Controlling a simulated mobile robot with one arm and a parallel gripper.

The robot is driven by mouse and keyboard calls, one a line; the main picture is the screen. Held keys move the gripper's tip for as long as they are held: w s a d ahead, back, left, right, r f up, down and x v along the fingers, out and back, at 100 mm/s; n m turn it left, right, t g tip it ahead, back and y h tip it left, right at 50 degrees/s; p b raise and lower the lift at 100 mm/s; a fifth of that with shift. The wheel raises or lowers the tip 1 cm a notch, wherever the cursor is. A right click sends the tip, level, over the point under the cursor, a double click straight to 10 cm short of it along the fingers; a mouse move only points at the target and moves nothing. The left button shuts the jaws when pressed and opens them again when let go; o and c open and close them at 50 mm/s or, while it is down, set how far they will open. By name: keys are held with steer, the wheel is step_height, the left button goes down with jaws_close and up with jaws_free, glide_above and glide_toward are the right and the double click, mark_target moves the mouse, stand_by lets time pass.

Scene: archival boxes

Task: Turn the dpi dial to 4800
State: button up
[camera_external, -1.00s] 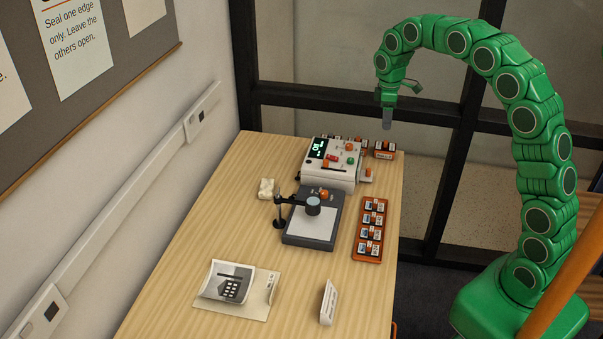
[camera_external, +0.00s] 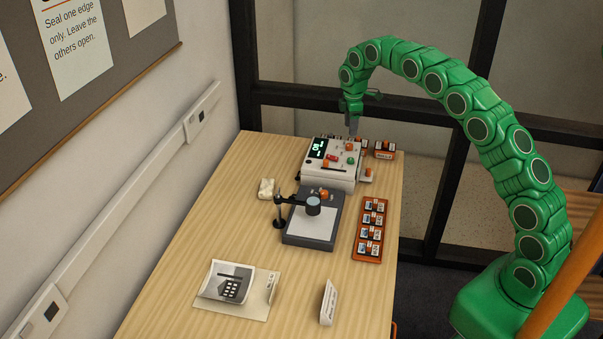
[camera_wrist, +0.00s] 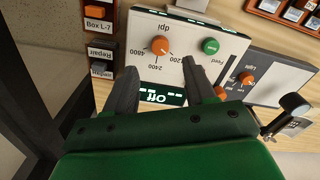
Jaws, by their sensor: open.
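The dpi dial is an orange knob (camera_wrist: 160,45) on the white panel of a scanner (camera_external: 345,178). In the wrist view its marks read 4800 at the left, 2400 below and 1200 at the right, upside down. I cannot tell clearly which mark the knob points at. It also shows as a small orange knob in the external view (camera_external: 350,147). My gripper (camera_wrist: 158,68) is open and empty, its two fingers apart over the panel near the dial, not around it. In the external view my gripper (camera_external: 353,127) hangs above the scanner's far side.
A green Feed knob (camera_wrist: 210,46) sits beside the dial. A dark display (camera_wrist: 172,98) reads "Off". A grey stand (camera_external: 310,238) with an orange Light knob (camera_wrist: 247,77) is close by. Small labelled boxes (camera_wrist: 99,27) stand at the far side. An orange tray (camera_external: 360,257) lies to the right.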

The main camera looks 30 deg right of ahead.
mark_target(349, 145)
steer(key=shift+f, duration=3.8)
steer(key=shift+c, duration=0.5)
jaws_close()
